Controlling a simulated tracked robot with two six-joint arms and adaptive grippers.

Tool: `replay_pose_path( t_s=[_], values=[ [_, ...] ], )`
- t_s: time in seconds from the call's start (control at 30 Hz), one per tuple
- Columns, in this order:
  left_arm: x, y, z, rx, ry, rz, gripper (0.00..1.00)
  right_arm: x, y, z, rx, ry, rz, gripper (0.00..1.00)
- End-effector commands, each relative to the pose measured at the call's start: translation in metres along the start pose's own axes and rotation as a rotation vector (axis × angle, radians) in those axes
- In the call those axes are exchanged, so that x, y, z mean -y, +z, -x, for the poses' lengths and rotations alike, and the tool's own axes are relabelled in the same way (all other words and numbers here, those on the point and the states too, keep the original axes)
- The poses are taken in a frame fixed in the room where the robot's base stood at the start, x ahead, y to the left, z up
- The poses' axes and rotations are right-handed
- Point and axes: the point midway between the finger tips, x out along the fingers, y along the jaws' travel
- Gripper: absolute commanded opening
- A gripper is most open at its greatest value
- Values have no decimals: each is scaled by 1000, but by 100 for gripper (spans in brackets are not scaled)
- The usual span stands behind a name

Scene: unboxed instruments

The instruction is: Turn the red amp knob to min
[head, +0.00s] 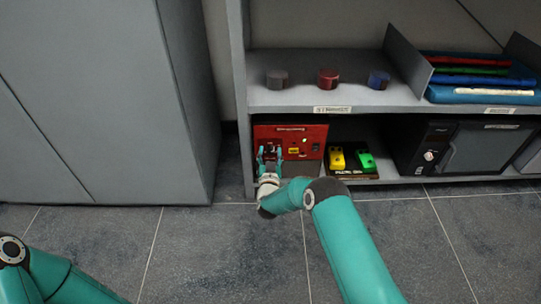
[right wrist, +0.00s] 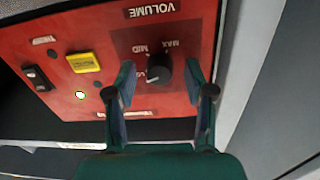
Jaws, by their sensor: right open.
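The red amp (head: 318,132) stands on the lower shelf, and its face (right wrist: 190,25) fills much of the right wrist view, upside down. Its black round knob (right wrist: 158,72) sits on a dark red patch marked VOLUME, with MAX and MID printed beside it. Another label at the knob is partly covered. I cannot tell exactly where the knob points. My right gripper (head: 270,153) is open in front of the amp's left part. In the right wrist view its fingers (right wrist: 160,72) are on either side of the knob, and contact is unclear. My left gripper is out of view.
The amp also has a yellow label (right wrist: 83,62), a black switch (right wrist: 38,78) and a lit lamp (right wrist: 81,95). A board with yellow and green pedals (head: 352,173) stands right of it. A grey cabinet (head: 110,100) stands left, and a shelf board (head: 300,97) lies above.

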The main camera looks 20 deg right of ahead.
Motion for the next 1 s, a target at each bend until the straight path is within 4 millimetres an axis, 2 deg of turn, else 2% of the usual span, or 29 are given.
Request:
replay_pose_path(
  t_s=[0.1, 0.13, 0.43, 0.77, 1.0],
  values=[
    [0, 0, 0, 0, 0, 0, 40, 0, 0, 0, 0, 0, 0, 53],
    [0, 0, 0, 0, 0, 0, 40, 0, 0, 0, 0, 1, 0, 50],
    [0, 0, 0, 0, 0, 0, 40, -1, 0, 0, 0, 1, 0, 0],
    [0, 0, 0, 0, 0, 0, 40, -1, 0, 0, -1, 1, 24, 0],
    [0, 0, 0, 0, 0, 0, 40, -1, 0, 1, -5, 1, 128, 0]
  ],
)
